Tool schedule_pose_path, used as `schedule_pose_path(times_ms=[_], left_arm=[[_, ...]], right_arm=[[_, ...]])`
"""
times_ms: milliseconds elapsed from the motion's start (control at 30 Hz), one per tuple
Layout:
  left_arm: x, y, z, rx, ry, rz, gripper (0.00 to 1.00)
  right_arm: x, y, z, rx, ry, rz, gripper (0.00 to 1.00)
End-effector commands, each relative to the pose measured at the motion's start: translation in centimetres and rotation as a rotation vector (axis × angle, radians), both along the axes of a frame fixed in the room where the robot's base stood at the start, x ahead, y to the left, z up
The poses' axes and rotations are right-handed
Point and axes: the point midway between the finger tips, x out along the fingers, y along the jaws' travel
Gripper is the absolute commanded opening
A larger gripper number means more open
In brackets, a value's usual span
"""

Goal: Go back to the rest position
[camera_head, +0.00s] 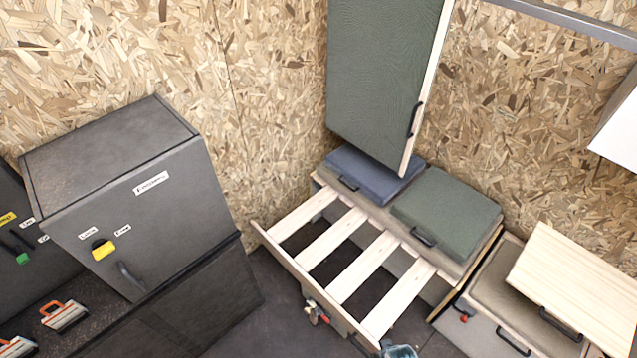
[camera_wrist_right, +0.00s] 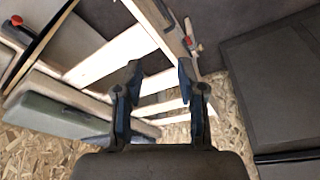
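My right gripper (camera_wrist_right: 158,76) shows in the right wrist view with its two dark fingers apart and nothing between them. Behind the fingers is the slatted wooden bench frame (camera_wrist_right: 118,58), which also shows in the head view (camera_head: 285,258). I cannot tell how far the fingers are from the slats. A small blue-grey piece (camera_head: 398,351) at the bottom edge of the head view may be part of this gripper; it is mostly cut off. My left gripper is not in view.
A dark cabinet (camera_head: 120,190) with a yellow latch stands at left. Blue (camera_head: 372,175) and green (camera_head: 445,212) cushions lie behind the slats. A tall green panel (camera_head: 385,80) stands against the chipboard wall. A pale wooden board (camera_head: 580,285) is at right. Dark floor lies in front.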

Motion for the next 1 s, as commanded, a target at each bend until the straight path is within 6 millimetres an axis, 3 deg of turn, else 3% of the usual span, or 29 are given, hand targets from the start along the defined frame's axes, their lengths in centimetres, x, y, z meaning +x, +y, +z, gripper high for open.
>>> schedule_pose_path(times_ms=[167,267,400,500,600,800,1000], left_arm=[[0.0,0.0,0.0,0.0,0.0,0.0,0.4],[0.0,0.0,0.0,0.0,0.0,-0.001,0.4],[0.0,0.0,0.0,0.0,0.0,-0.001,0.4],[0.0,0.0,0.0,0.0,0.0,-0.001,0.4],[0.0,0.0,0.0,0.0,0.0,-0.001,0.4],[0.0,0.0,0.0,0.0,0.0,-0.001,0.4],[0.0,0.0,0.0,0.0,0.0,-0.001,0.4]], right_arm=[[-0.7,0.0,-6.9,-0.003,0.033,0.006,0.39],[-2.0,-0.1,-12.0,-0.005,0.056,0.01,0.39],[-6.0,-0.7,-20.3,-0.01,0.097,0.018,0.39],[-9.9,-1.3,-25.1,-0.013,0.123,0.025,0.39],[-14.0,-2.0,-28.5,-0.017,0.146,0.031,0.39],[-19.8,-3.1,-31.5,-0.021,0.172,0.038,0.39],[-21.3,-3.4,-32.0,-0.022,0.177,0.04,0.39]])
